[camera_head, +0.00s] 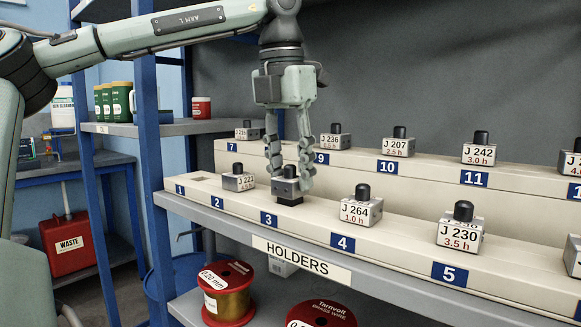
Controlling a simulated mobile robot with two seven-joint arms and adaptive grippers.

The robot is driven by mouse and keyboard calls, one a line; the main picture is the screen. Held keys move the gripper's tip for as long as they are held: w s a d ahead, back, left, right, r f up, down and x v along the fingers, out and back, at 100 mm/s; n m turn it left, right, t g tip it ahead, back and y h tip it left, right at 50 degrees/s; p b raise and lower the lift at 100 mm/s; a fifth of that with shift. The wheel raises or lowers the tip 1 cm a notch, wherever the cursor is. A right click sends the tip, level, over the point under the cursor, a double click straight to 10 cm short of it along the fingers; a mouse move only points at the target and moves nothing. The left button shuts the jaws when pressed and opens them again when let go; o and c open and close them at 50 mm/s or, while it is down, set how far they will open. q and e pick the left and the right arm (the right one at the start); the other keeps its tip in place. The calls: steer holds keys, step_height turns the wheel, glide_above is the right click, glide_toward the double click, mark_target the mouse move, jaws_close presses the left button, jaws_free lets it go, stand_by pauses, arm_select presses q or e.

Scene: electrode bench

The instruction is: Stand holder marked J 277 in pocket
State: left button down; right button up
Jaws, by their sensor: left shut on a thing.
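My left gripper (288,176) comes down from above at position 3 of the front rack (388,236). It is shut on a small grey holder (285,186) with a black knob, one finger on each side. A dark part shows beneath the holder at the rack's top; I cannot tell whether it is the holder's foot or the pocket opening. No marking is readable on this holder, so I cannot confirm J 277. An empty pocket (201,179) shows at position 1. My right gripper is not in view.
In the front row, J 221 (238,181) stands left of the gripper and J 264 (361,210) and J 230 (460,232) to its right. A higher back row holds J 236 (334,139), J 207 (398,146) and J 242 (479,154). A blue post (148,160) stands left.

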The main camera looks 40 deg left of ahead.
arm_select(q)
steer(key=shift+f, duration=0.5)
steer(key=c, duration=0.9)
jaws_free()
steer(key=r, duration=0.5)
steer(key=s+r, duration=0.1)
steer(key=r, duration=0.1)
steer(key=shift+r, duration=0.25)
